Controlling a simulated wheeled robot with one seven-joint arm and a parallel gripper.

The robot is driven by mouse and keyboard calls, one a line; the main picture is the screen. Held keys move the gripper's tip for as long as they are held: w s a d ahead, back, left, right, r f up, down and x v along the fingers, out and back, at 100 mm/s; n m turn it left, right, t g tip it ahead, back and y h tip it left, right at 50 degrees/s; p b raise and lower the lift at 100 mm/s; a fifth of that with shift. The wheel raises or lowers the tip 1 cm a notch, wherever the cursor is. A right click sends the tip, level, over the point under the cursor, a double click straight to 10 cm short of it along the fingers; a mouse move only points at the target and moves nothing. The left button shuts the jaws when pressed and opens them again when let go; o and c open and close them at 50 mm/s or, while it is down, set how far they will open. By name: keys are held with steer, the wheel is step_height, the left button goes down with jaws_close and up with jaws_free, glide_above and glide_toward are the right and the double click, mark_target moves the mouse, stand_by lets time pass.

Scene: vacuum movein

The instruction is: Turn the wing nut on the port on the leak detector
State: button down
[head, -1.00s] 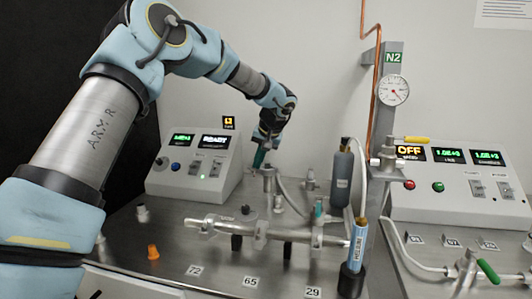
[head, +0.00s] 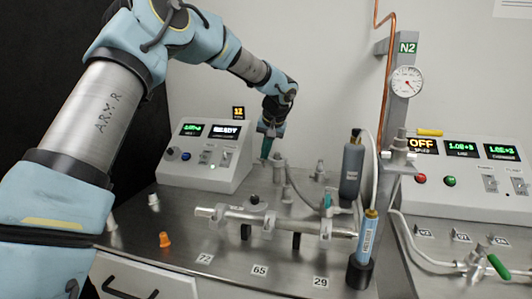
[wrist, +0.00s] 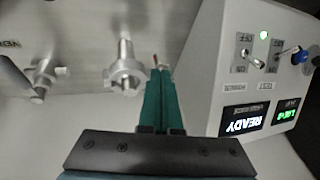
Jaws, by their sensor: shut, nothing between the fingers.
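The leak detector (head: 205,155) is a pale console with a READY display; it also shows at the right in the wrist view (wrist: 250,90). A metal port with a clamp ring (head: 279,172) stands on the steel top just right of it, and it shows left of my fingers in the wrist view (wrist: 123,70). I cannot make out the wing nut clearly. My gripper (head: 265,156) has green fingers pointing down, left of the port and apart from it. In the wrist view my fingers (wrist: 158,68) are together and hold nothing.
A horizontal metal manifold (head: 275,222) lies in front of the port. A dark cylinder (head: 352,165) and a blue helium bottle (head: 367,238) stand to the right. An orange cap (head: 165,240) sits at the front left. A second fitting (wrist: 42,75) stands farther left in the wrist view.

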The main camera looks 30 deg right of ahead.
steer(key=shift+w+a+n+g+h+p, duration=0.1)
steer(key=shift+w+a+g+h+p, duration=0.15)
steer(key=shift+g+h, duration=0.3)
steer(key=shift+w+a+n+g+h+p, duration=0.15)
steer(key=shift+a+g+h+p, duration=0.1)
steer(key=shift+g+h+p, duration=0.25)
steer(key=shift+w+a+n+g+h+p, duration=0.1)
steer(key=shift+w+a+g+h+p, duration=0.15)
steer(key=shift+g+h, duration=0.35)
stand_by(1.3)
steer(key=shift+w+a+f+n+g+h+p, duration=0.2)
steer(key=shift+w+a+g+h+p, duration=0.1)
steer(key=shift+g+h, duration=0.5)
steer(key=shift+w+a+f+n+g+h+p, duration=0.2)
steer(key=shift+g+h, duration=0.35)
steer(key=shift+h, duration=0.4)
stand_by(1.3)
steer(key=shift+w+a+f, duration=0.25)
steer(key=shift+w+a, duration=0.15)
steer(key=shift+a, duration=0.05)
stand_by(1.5)
